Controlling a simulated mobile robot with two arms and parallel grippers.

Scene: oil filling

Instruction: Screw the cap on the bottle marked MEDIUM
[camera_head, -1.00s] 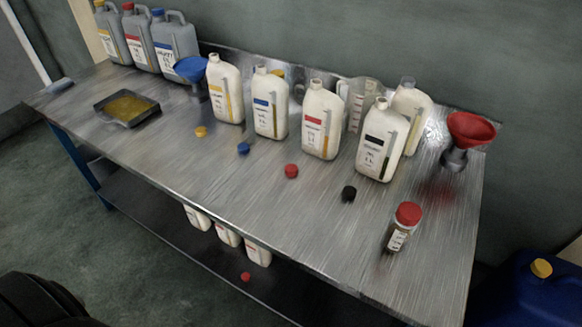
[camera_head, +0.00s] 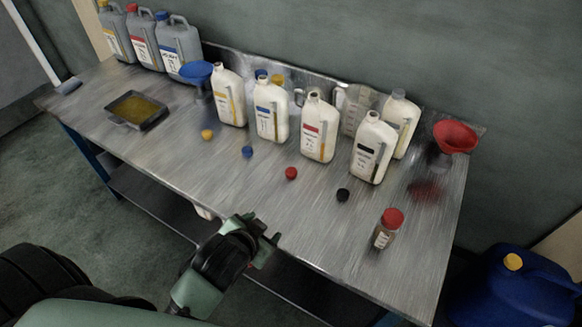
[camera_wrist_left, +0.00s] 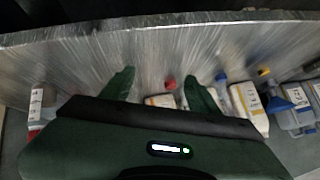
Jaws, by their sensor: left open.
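Four white bottles stand in a front row on the metal table, with yellow (camera_head: 229,95), blue (camera_head: 271,110), red (camera_head: 319,128) and black (camera_head: 373,148) labels. The writing is too blurred to tell which says MEDIUM. Loose caps lie before them: yellow (camera_head: 207,135), blue (camera_head: 247,152), red (camera_head: 291,173) and black (camera_head: 343,195). My left gripper (camera_head: 266,240) is open and empty near the table's front edge, apart from the caps. In the left wrist view, the red cap (camera_wrist_left: 170,83) appears between its fingers (camera_wrist_left: 160,80). My right gripper is not in view.
A red-lidded jar (camera_head: 386,230) stands at the front right. A red funnel (camera_head: 455,136) and measuring jug (camera_head: 357,108) are behind. A blue funnel (camera_head: 196,74), oil tray (camera_head: 137,98) and grey canisters (camera_head: 178,48) are left. The front strip of table is mostly clear.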

